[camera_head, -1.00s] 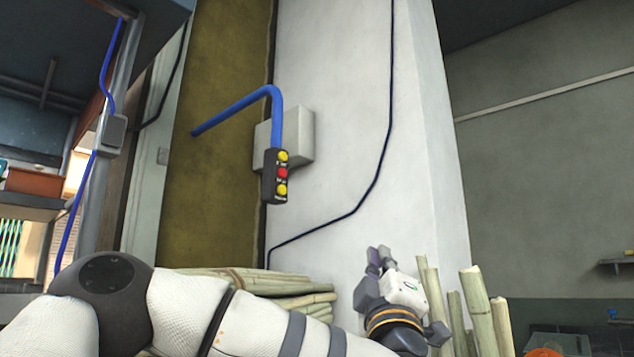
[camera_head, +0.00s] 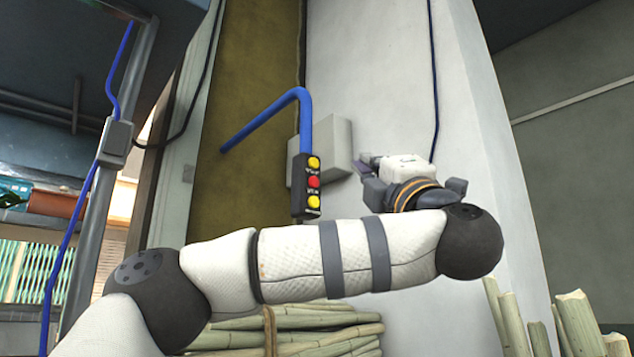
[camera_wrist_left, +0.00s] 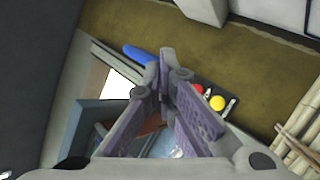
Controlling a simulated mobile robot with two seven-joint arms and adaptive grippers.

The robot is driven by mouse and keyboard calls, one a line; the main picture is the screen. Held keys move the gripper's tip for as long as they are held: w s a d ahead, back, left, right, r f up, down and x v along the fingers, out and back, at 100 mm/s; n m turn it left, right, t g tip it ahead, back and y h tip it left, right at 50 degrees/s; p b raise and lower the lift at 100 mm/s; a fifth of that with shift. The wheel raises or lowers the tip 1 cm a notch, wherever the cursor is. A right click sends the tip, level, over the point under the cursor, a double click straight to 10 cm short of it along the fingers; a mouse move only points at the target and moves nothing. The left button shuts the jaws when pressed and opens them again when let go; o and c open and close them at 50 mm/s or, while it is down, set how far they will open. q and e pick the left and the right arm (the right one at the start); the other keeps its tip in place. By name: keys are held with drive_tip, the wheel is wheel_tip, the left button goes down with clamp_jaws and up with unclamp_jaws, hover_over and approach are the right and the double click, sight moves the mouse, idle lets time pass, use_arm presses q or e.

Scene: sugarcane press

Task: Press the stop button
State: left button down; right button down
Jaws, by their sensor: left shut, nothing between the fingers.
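A black control box (camera_head: 297,187) hangs at the end of a blue pipe (camera_head: 262,113). It carries a red button (camera_head: 314,182) between two yellow ones, the upper (camera_head: 313,163) and the lower (camera_head: 313,202). The labels are too small to read. My left gripper (camera_head: 362,168) is shut and empty, to the right of the box at about the red button's height, with its fingers pointing left. In the left wrist view, the closed fingertips (camera_wrist_left: 168,75) partly cover the box; the red button (camera_wrist_left: 197,89) and one yellow button (camera_wrist_left: 217,103) show beside them.
A pale grey box (camera_head: 335,140) is on the white wall behind the control box. My left arm stretches across below the buttons. Bundled cane stalks (camera_head: 300,325) lie beneath it, and loose stalks (camera_head: 580,325) stand at the lower right. A grey post (camera_head: 110,150) is at the left.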

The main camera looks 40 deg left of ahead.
use_arm(q)
drive_tip(key=a, duration=0.8)
drive_tip(key=shift+w, duration=0.35)
idle(0.9)
drive_tip(key=shift+a, duration=0.35)
drive_tip(key=shift+a, duration=0.5)
idle(0.7)
drive_tip(key=shift+d, duration=0.9)
drive_tip(key=d, duration=0.5)
drive_tip(key=shift+s, duration=0.25)
